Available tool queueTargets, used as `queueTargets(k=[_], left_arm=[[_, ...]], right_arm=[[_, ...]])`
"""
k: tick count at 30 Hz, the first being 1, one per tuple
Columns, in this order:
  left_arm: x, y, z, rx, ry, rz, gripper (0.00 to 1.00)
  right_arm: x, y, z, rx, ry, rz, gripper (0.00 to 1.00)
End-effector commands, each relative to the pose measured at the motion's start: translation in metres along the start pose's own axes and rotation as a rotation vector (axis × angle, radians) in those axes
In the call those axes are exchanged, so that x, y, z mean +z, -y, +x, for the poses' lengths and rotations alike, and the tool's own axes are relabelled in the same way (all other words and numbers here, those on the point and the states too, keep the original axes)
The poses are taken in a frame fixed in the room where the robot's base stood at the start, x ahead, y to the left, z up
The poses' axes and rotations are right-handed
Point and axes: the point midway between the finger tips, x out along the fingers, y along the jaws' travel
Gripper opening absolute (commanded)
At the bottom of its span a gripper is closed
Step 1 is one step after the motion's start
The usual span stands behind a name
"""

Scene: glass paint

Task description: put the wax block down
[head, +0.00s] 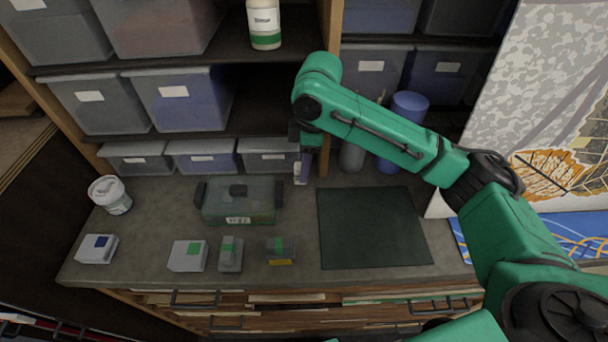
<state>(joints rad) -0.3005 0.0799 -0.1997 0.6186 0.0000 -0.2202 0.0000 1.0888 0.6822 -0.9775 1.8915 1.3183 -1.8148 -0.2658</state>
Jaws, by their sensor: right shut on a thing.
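My right gripper (304,145) hangs at the back of the grey worktop, in front of the shelves, and its fingers are mostly dark and hard to make out. It is shut on a slim purple and white block (301,169), which I take to be the wax block. The block is upright below the gripper, between the green case and the dark mat. I cannot tell whether its lower end touches the worktop (300,220). My left gripper is out of view.
A dark mat (372,228) lies bare at the right. A green case (238,203) stands left of the held block. A white tub (110,194) and several small boxes (188,256) occupy the left and front. Blue and grey cylinders (409,105) stand behind my right arm.

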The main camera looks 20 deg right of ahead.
Motion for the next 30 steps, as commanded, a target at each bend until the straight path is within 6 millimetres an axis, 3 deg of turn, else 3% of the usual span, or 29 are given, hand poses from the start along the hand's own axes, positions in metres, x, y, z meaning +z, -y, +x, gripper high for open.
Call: queueTargets(k=[8, 9, 11, 15, 24, 25, 26, 27, 30], left_arm=[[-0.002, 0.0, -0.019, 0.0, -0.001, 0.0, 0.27], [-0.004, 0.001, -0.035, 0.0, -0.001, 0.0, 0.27], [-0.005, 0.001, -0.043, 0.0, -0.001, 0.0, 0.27], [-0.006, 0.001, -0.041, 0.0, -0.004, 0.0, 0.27], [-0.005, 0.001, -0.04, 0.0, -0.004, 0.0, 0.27], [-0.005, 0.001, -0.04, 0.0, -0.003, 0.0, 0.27], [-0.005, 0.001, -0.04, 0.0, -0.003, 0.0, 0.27], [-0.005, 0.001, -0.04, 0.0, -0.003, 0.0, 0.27], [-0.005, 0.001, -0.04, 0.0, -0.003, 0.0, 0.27]], right_arm=[[0.006, 0.003, 0.042, -0.007, 0.003, 0.0, 0.0], [0.005, 0.001, 0.038, -0.007, 0.002, 0.003, 0.0], [0.006, -0.001, 0.044, -0.006, 0.002, 0.001, 0.0], [0.007, -0.002, 0.056, -0.001, 0.001, -0.001, 0.0], [0.008, -0.001, 0.061, -0.003, 0.001, 0.0, 0.0], [0.008, -0.001, 0.061, -0.003, 0.001, -0.001, 0.45], [0.008, -0.001, 0.061, -0.002, 0.001, 0.0, 0.57], [0.008, -0.001, 0.061, -0.003, 0.001, -0.001, 0.64], [0.008, -0.001, 0.061, -0.002, 0.001, 0.0, 0.64]])
